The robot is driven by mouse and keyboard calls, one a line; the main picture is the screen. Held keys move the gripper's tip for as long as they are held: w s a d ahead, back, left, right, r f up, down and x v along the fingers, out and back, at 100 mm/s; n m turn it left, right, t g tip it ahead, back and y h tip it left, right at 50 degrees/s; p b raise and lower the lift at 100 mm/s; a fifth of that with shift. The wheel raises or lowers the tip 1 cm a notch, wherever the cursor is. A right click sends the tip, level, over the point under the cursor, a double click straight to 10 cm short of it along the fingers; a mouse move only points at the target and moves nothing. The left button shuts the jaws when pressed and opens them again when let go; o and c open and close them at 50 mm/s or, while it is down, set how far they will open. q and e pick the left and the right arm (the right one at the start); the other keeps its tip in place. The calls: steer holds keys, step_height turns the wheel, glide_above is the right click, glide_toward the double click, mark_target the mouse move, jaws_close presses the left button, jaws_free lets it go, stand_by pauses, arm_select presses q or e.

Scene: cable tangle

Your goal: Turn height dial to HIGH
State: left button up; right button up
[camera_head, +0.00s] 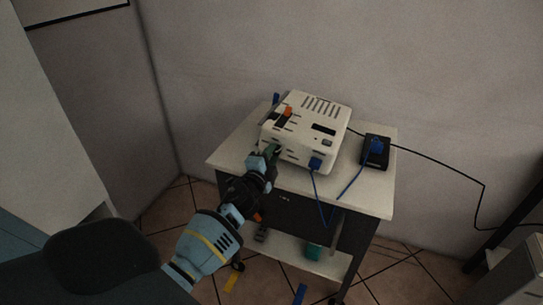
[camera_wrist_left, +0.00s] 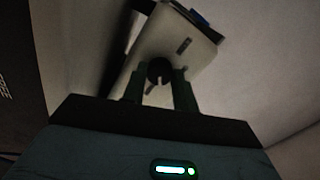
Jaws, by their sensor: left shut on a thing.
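A white box-shaped device (camera_head: 306,120) with slots on its top stands on a small cart. My left gripper (camera_head: 272,152) reaches its front left face in the head view. In the left wrist view a round dark dial (camera_wrist_left: 159,70) with a light pointer mark sits on the device's pale face (camera_wrist_left: 192,58). The left gripper's two fingers (camera_wrist_left: 158,92) are on either side of the dial and shut on it. The dial is hidden by the gripper in the head view, and no setting label is readable. My right gripper is not in view.
The device stands on a white-topped cart (camera_head: 222,159). A blue plug (camera_head: 315,163) is on its front, with a blue cable hanging down. A black box (camera_head: 375,151) with a blue plug lies to the right, and a black cable runs along the wall.

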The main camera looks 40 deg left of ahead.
arm_select(q)
steer(key=shift+s+a+f+g, duration=0.1)
steer(key=shift+s+f+g, duration=0.05)
steer(key=shift+f, duration=0.35)
steer(key=shift+s+f+g, duration=0.1)
steer(key=shift+f+g, duration=0.05)
steer(key=shift+f, duration=0.3)
steer(key=o, duration=1)
steer(key=shift+w+a, duration=0.1)
steer(key=shift+c, duration=0.2)
steer(key=shift+r, duration=0.3)
steer(key=v, duration=0.7)
steer(key=shift+s+d, duration=0.2)
steer(key=shift+s, duration=0.15)
